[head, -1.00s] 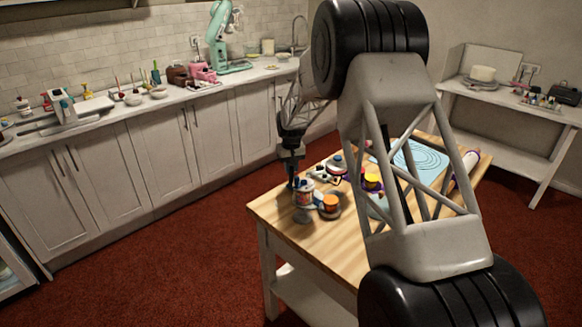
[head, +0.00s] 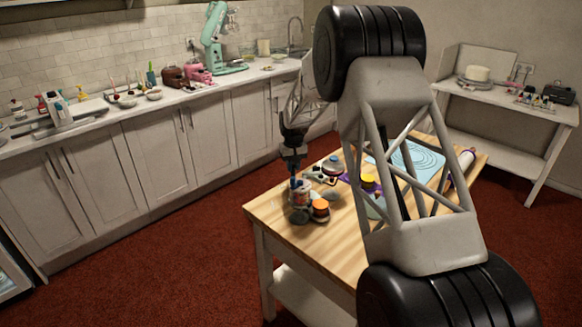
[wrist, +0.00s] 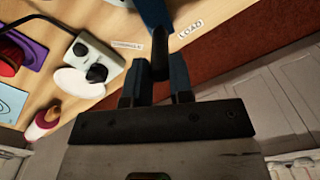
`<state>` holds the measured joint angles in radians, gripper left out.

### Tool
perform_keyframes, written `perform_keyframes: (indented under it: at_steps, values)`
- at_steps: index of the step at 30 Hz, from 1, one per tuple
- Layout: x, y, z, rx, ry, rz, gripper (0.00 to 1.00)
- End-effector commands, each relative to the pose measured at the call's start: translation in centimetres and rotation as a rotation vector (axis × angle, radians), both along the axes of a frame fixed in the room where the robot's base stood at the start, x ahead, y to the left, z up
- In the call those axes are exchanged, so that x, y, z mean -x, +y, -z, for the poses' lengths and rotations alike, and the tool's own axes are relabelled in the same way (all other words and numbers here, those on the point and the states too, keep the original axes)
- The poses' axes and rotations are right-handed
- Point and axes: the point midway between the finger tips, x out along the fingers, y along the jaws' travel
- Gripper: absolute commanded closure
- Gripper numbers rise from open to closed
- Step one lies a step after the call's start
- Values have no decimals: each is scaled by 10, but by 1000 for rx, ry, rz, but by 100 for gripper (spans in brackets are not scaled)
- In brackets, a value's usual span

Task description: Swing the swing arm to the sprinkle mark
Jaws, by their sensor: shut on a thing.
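In the wrist view, my gripper (wrist: 157,84) is shut on a dark upright post (wrist: 160,50), which I take to be the swing arm's handle. A blue part (wrist: 154,13) shows just beyond it at the top edge. The sprinkle mark (wrist: 127,45) is a small white label left of the post, and the load label (wrist: 190,24) is to its right; the post stands between them. In the head view, my gripper (head: 294,180) is low over the near left end of the wooden table (head: 275,235), beside a pot with an orange top (head: 320,207). The rest of the swing arm is unclear.
A grey box with black knobs (wrist: 97,58) and a white oval disc (wrist: 77,82) lie left of the gripper. A red pot (wrist: 10,62) stands on a purple mat. The head view shows a blue mat (head: 418,160) and a rolling pin (head: 463,165) farther along the table.

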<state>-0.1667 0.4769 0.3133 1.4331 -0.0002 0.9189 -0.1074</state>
Motion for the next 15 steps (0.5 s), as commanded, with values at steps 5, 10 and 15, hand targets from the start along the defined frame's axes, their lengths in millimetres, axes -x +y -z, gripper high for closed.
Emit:
perform_keyframes:
  at_steps: [5, 10, 15]
  values:
    - [0, 0, 2, 1, 2, 0, 94]
    - [0, 0, 3, 1, 2, 0, 94]
    - [-1, -4, 2, 1, 2, 1, 94]
